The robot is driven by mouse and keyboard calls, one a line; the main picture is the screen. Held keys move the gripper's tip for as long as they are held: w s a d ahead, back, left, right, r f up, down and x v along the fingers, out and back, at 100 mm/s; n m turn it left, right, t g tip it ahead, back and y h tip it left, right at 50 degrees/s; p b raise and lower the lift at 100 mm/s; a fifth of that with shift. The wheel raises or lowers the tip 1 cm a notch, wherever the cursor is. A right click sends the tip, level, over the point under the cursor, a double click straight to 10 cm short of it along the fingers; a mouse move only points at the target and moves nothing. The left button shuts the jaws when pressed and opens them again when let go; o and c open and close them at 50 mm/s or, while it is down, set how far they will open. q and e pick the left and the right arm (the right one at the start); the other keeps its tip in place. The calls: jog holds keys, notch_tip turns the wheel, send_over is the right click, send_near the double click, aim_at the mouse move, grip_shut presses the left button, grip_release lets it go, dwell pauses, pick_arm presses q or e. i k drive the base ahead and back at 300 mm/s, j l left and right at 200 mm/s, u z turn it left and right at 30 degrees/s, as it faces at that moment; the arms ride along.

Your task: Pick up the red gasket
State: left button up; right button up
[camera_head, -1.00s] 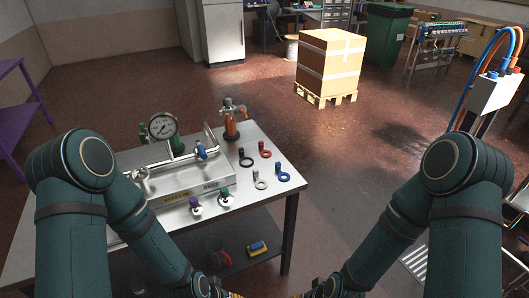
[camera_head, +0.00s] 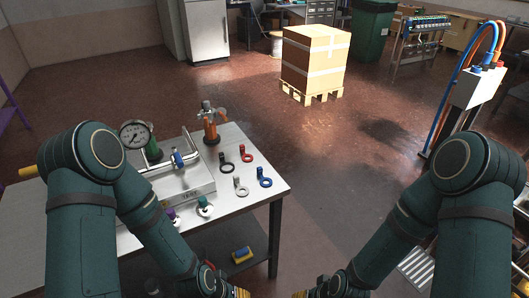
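The red gasket (camera_head: 247,156) is a small ring with a tab, lying flat on the metal workbench (camera_head: 256,203) near its back right part. A black gasket (camera_head: 226,168) lies to its left, a white gasket (camera_head: 241,190) in front, and a blue gasket (camera_head: 265,182) front right. Nothing touches the red gasket. Both my arms reach down to the lower edge of the picture, short of the gaskets and below the level of the benchtop in the picture. The ends of both arms are cut off there, so my gripper fingers do not show.
A test rig with a pressure gauge (camera_head: 135,133) fills the bench's left side. An orange valve fitting (camera_head: 209,124) stands behind the gaskets. A yellow-and-blue item (camera_head: 242,255) lies on the lower shelf. The floor right of the bench is open up to a boxed pallet (camera_head: 315,60).

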aim_at(242, 147)
jog(key=i+l+z, duration=0.2)
jog(key=z, duration=0.15)
jog(key=i+l+z, duration=0.1)
jog(key=i+z, duration=0.65)
jog(key=i+l+u, duration=0.15)
jog(key=i, duration=0.35)
jog(key=i+l+u, duration=0.1)
jog(key=i+l, duration=0.15)
jog(key=i, duration=0.25)
jog(key=i+u, duration=0.25)
jog(key=u, duration=0.2)
jog(key=i+u, duration=0.2)
jog(key=u, duration=0.3)
jog(key=i+u, duration=0.25)
jog(key=u, duration=0.2)
